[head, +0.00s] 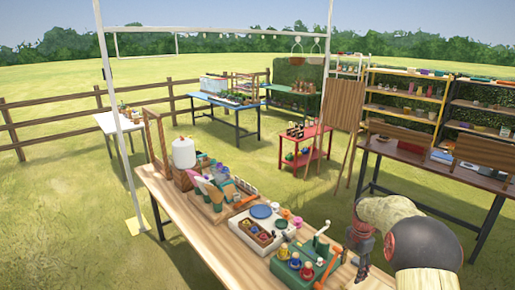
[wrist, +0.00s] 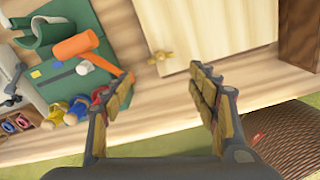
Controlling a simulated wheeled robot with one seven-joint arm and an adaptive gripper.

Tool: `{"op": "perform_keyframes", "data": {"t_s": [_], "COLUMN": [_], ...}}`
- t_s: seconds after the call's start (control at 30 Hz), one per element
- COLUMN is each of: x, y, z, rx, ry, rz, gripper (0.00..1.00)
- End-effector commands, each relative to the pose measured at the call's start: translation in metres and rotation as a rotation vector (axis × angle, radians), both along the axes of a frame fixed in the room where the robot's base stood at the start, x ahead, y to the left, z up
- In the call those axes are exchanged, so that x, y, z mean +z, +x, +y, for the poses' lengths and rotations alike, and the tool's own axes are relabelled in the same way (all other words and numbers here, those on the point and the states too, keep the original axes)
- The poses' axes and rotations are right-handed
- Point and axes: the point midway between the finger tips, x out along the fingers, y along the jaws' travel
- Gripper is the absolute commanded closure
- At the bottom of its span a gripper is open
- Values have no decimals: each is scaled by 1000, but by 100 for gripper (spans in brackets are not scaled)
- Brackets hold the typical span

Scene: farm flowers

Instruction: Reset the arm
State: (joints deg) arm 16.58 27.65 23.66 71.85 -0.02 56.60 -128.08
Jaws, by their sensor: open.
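My gripper (wrist: 163,118) is open and empty in the wrist view, its two padded fingers apart above the front edge of the wooden table (wrist: 160,103). In the head view my arm reaches in from the lower right, and the gripper (head: 362,250) hangs beside the table's right end. An orange mallet (wrist: 78,46) lies on a green case (wrist: 75,82) to the left of the fingers. A pale board with a small brass knob (wrist: 160,55) lies beyond the fingers.
A woven brown surface (wrist: 290,135) is at lower right. In the head view, a white jug (head: 184,152) and trays crowd the table. A red side table (head: 303,152) and shelves (head: 405,90) stand behind. Grass is open at left.

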Motion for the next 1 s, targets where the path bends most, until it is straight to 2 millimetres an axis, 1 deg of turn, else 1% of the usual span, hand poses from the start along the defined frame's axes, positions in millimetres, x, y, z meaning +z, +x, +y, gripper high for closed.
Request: {"op": "perform_keyframes", "data": {"t_s": [0.07, 0.13, 0.2, 0.27, 0.33, 0.47, 0.57, 0.6, 0.67, 0.7, 0.8, 0.97, 1.0], "x": [-9, -20, -25, -22, -14, 10, 35, 46, 61, 71, 92, 119, 123], "y": [-9, -23, -39, -52, -68, -99, -127, -139, -157, -170, -200, -248, -260], "z": [3, 7, 12, 16, 22, 40, 57, 64, 75, 82, 99, 124, 130], "rx": [-175, -340, -505, -647, -808, -1101, -1320, -1407, -1525, -1595, -1748, -1929, -1963], "ry": [4, 7, 4, 0, -7, -20, -22, -18, -12, -6, 18, 76, 95], "rz": [18, 46, 69, 80, 87, 80, 60, 47, 29, 17, -16, -70, -83], "gripper": [41, 41, 41, 41, 41, 41, 41, 41, 41, 41, 41, 41, 41]}}
